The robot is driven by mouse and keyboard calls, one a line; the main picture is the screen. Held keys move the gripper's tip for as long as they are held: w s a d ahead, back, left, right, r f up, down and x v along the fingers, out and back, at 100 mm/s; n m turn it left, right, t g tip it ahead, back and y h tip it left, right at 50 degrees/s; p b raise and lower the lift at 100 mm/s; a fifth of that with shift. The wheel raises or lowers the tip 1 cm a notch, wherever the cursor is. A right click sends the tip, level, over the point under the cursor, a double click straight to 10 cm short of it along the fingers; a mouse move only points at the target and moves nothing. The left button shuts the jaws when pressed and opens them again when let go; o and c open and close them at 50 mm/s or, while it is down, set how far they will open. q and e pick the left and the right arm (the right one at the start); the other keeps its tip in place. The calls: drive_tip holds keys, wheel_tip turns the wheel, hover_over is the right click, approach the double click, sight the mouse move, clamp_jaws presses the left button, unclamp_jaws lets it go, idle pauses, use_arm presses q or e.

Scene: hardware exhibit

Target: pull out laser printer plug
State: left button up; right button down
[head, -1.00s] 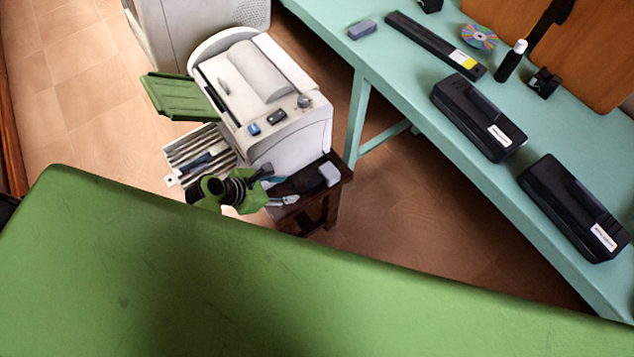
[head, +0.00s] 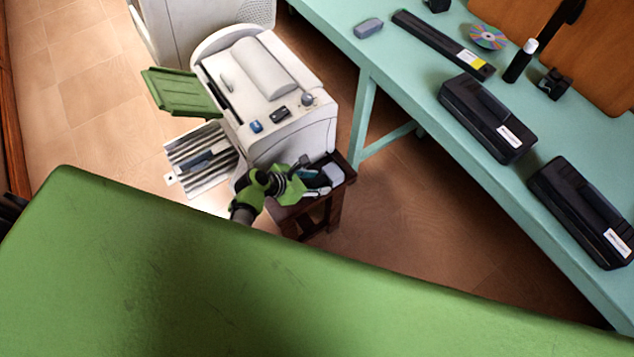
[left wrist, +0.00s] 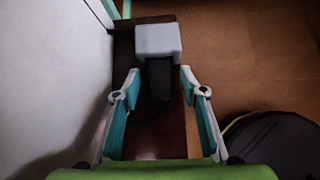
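The laser printer (head: 270,90) is white, with a green side tray, and stands behind my left gripper in the head view. A light grey block with a dark body, seemingly the plug (head: 333,173), is on the dark wooden stand beside the printer. In the left wrist view the plug (left wrist: 158,40) is ahead of my left gripper (left wrist: 160,74). The gripper is open, with its teal-padded fingers on either side of the dark part and visible gaps to both. In the head view the left gripper (head: 312,180) is just left of the grey block. My right gripper is not in view.
The small dark stand (head: 325,210) is close to the printer's front. A green surface (head: 250,300) fills the foreground. A teal table (head: 420,100) at right holds black cartridges (head: 488,117) and a disc (head: 487,37). Tiled floor lies between.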

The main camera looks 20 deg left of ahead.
use_arm(q)
drive_tip(key=shift+w+d+f, duration=0.1)
drive_tip(key=shift+w, duration=0.05)
clamp_jaws()
drive_tip(key=shift+s+a+p, duration=0.85)
drive_tip(key=shift+s+p, duration=0.1)
drive_tip(key=shift+s, duration=0.2)
drive_tip(key=shift+s+a, duration=0.2)
drive_tip(key=shift+s, duration=0.05)
drive_tip(key=shift+f, duration=0.1)
unclamp_jaws()
drive_tip(key=shift+s+a, duration=0.1)
